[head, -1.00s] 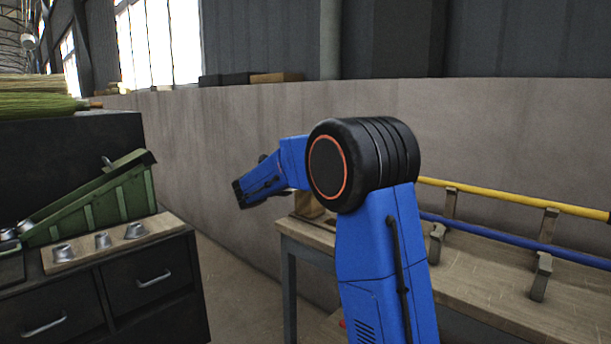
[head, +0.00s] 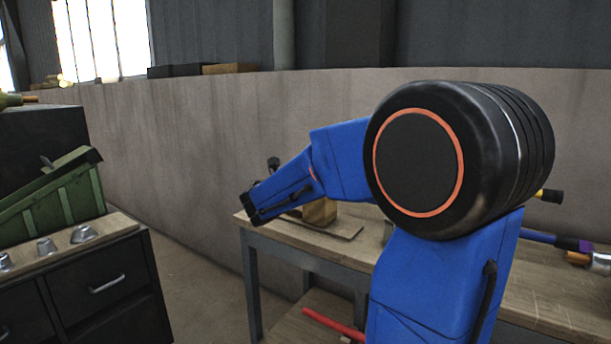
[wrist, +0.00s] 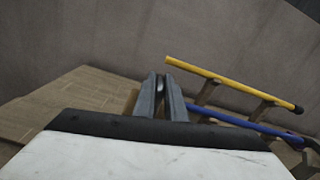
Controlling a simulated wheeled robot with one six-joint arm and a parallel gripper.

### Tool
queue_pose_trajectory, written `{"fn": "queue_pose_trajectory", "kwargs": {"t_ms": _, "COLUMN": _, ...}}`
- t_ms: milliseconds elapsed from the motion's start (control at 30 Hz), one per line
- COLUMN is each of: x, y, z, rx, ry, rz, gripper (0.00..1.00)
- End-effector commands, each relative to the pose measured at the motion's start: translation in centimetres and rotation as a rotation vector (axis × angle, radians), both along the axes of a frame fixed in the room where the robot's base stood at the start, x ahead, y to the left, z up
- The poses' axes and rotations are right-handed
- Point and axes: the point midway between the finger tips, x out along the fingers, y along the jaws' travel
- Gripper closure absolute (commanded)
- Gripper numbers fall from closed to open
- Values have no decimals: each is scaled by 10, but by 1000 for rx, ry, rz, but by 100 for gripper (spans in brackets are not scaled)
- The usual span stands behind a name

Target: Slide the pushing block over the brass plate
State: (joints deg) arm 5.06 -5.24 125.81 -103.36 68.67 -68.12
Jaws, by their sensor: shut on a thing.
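A wooden block (head: 320,212), perhaps the pushing block, sits on the left end of the workbench, partly behind my blue forearm. A thin flat brownish plate (head: 346,228) lies beside and under it; I cannot tell if it is brass. In the wrist view my gripper (wrist: 161,84) has its two grey fingers close together around a small pale thing (wrist: 160,83), too small to identify. A bit of brown wood (wrist: 131,99) shows just left of the fingers. In the head view the fingers are not clearly visible.
A dark cabinet (head: 112,288) at left carries a green rack (head: 62,190) and metal cups (head: 84,233). Yellow (wrist: 225,80) and blue (wrist: 240,125) rods rest on bench supports. A red stick (head: 335,324) is on the lower shelf. Floor is free between cabinet and bench.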

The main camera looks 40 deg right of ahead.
Motion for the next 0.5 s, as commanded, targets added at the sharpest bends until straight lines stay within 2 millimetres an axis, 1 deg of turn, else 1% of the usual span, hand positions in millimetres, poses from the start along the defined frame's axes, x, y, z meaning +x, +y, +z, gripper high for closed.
{"fn": "queue_pose_trajectory", "kwargs": {"t_ms": 33, "x": -4, "y": -1, "z": -1, "rx": 2, "ry": 1, "rz": 0, "gripper": 100}}
{"fn": "queue_pose_trajectory", "kwargs": {"t_ms": 167, "x": -9, "y": -3, "z": -1, "rx": 2, "ry": 1, "rz": 1, "gripper": 100}}
{"fn": "queue_pose_trajectory", "kwargs": {"t_ms": 500, "x": -9, "y": -3, "z": -1, "rx": 1, "ry": 1, "rz": 1, "gripper": 100}}
